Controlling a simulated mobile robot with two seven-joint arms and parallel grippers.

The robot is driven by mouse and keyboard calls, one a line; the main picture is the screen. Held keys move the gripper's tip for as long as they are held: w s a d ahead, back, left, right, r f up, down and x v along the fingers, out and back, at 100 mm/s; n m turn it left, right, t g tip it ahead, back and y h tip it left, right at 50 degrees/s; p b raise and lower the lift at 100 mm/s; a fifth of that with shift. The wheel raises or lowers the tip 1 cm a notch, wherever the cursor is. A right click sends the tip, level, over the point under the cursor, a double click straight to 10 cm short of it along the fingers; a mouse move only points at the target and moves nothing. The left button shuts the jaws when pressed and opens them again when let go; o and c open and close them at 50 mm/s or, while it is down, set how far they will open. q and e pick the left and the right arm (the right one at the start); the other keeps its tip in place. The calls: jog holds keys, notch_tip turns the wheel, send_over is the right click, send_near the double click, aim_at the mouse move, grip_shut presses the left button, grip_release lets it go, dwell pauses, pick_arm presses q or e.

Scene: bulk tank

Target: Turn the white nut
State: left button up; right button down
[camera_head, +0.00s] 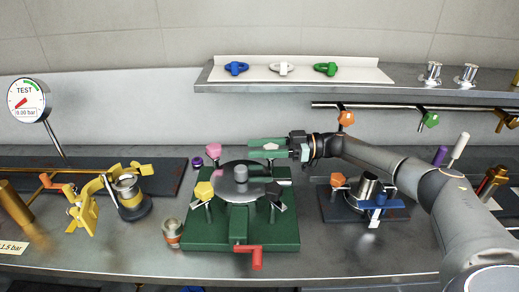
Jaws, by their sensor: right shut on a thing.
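A white wing-shaped nut (281,69) sits on the pale board on the shelf, between a blue one and a green one. My right gripper (268,149) reaches in from the right, at the back edge of the green stand (190,236) with a round grey lid (240,172). A pink nut (213,151) and a yellow nut (204,190) stand at the lid's left side. A dark nut (281,194) is at its front right. My left gripper is not in view.
A red crank (250,252) sticks out at the stand's front. A smaller dark stand with an orange nut (338,180) and a blue clamp (378,202) is right, below my forearm. Yellow clamp parts (85,205) and a gauge (29,101) are left. A rail (400,107) runs behind.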

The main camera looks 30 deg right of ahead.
jog(key=shift+c, duration=1.9)
grip_release()
jog(key=b+v, duration=0.2)
jog(key=v, duration=1)
jog(key=shift+s+d, duration=0.15)
jog(key=shift+d, duration=0.05)
